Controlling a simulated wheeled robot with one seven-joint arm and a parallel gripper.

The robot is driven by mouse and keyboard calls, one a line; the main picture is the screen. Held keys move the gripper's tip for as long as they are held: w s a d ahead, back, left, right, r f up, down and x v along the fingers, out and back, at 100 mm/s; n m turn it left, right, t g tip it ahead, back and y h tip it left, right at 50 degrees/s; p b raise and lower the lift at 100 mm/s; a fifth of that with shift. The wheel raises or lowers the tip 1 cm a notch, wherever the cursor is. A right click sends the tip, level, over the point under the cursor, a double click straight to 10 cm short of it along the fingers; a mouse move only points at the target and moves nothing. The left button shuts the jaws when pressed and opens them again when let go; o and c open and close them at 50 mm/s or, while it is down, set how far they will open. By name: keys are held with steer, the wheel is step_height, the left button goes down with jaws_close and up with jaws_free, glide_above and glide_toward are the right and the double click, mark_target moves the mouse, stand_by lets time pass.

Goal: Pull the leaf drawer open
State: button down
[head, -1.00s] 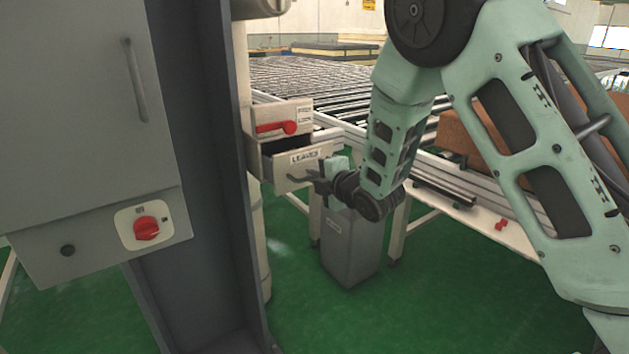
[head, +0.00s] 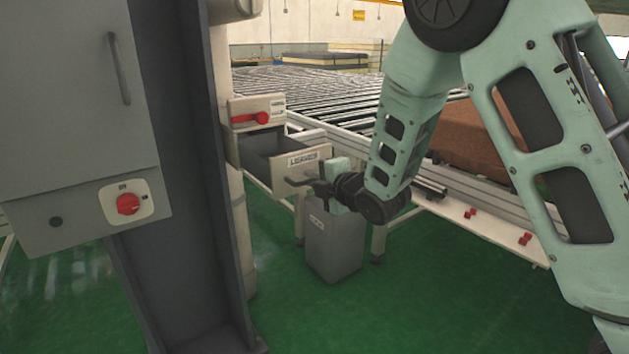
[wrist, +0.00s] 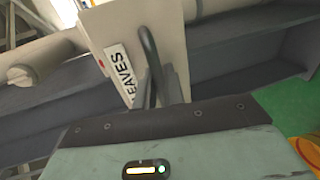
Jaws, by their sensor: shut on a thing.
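The drawer labelled LEAVES (head: 290,171) is pulled out, and its dark inside shows from above in the head view. Its pale front and label show close up in the wrist view (wrist: 121,72). My gripper (head: 316,182) is at the drawer front and shut on the drawer's bar handle. The dark handle shows in the wrist view (wrist: 151,58), running down behind the edge of my gripper.
A panel with a red handle (head: 250,118) sits above the drawer. A grey bin (head: 335,243) stands on the green floor below. A grey post (head: 180,150) and a cabinet with a red knob (head: 128,204) stand at left. A roller conveyor (head: 320,95) lies behind.

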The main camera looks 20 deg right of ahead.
steer(key=c, duration=1.6)
jaws_free()
steer(key=shift+b+v, duration=6.9)
steer(key=shift+v, duration=1.8)
